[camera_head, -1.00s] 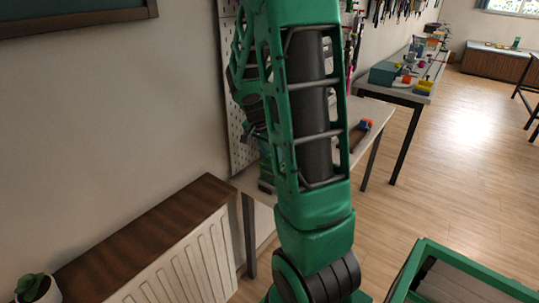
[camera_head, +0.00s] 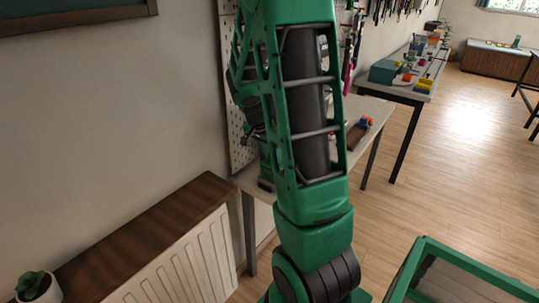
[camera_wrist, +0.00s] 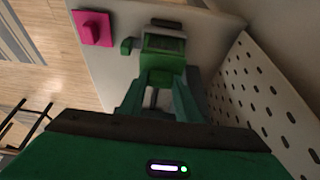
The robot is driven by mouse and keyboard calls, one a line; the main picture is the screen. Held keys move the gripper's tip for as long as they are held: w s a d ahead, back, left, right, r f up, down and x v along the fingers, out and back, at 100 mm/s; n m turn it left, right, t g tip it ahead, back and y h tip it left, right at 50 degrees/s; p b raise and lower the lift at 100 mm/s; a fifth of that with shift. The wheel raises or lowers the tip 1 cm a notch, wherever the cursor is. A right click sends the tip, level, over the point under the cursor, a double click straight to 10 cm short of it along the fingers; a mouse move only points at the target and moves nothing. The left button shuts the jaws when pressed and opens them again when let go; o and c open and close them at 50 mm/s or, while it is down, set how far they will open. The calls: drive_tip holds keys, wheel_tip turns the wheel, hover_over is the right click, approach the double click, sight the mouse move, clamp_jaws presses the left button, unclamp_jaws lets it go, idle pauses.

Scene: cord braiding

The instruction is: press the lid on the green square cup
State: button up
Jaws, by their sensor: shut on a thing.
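My gripper (camera_wrist: 162,76) points away from the wrist camera over a pale table, its two green fingers close together and shut on a green piece. A green square body (camera_wrist: 164,44) lies at the fingertips, with a small green handle-like part (camera_wrist: 128,46) on its left. I take this body to be the green square cup. I cannot tell where the lid ends and the cup begins, or whether the lid sits flush. In the head view my arm hides most of this spot; a bit of green (camera_head: 265,170) shows beside it, too small to tell apart.
A pink square piece with a knob (camera_wrist: 93,28) lies on the table (camera_wrist: 115,75), left of the green body. A white pegboard (camera_wrist: 265,95) stands close on the right. A wooden tray (camera_head: 357,138) with orange and blue things sits farther along the table (camera_head: 377,112).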

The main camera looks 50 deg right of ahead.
drive_tip(key=shift+f, duration=0.2)
drive_tip(key=o, duration=1.5)
drive_tip(key=shift+o, duration=0.2)
drive_tip(key=shift+r, duration=0.15)
drive_tip(key=shift+v, duration=2.9)
drive_tip(key=s+a+r+n+y, duration=0.2)
drive_tip(key=s+a+n, duration=0.3)
drive_tip(key=s+a, duration=0.3)
drive_tip(key=s+a+r+n+y, duration=0.2)
drive_tip(key=s+a+n, duration=0.3)
drive_tip(key=s+a, duration=0.4)
drive_tip(key=s, duration=0.3)
drive_tip(key=shift+s+a+r+n+y, duration=0.2)
drive_tip(key=shift+a+n+y, duration=0.1)
drive_tip(key=shift+y, duration=0.1)
